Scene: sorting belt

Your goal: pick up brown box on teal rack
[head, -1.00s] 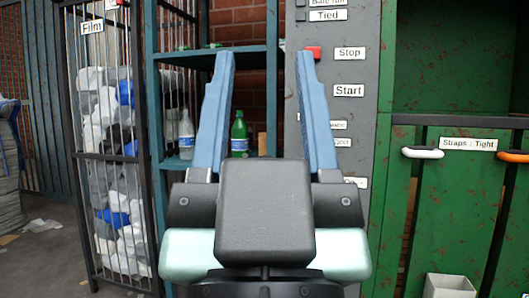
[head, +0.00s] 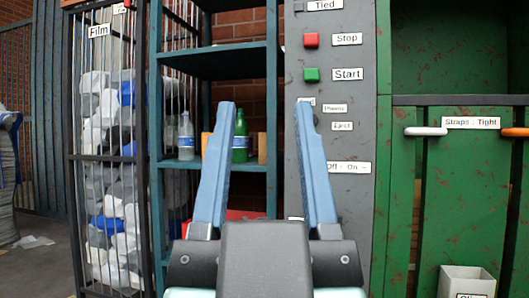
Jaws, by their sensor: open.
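The teal rack (head: 270,92) stands behind my gripper, left of the grey control panel. On its middle shelf, a narrow brown box (head: 262,148) stands upright to the right of a green bottle (head: 240,146). A second brown piece (head: 205,143) shows left of the bottle, partly hidden by my left finger; I cannot tell its full shape. My gripper (head: 262,103) is open and empty, its two blue fingers pointing up in front of the rack. The brown box appears between the fingers in the picture, farther back and apart from them.
A clear bottle (head: 186,137) stands at the shelf's left. Something red (head: 245,214) lies on a lower level. The Film cage (head: 112,165) is at left, the control panel (head: 345,120) and green machine (head: 460,190) at right. A pale bin (head: 466,281) sits lower right.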

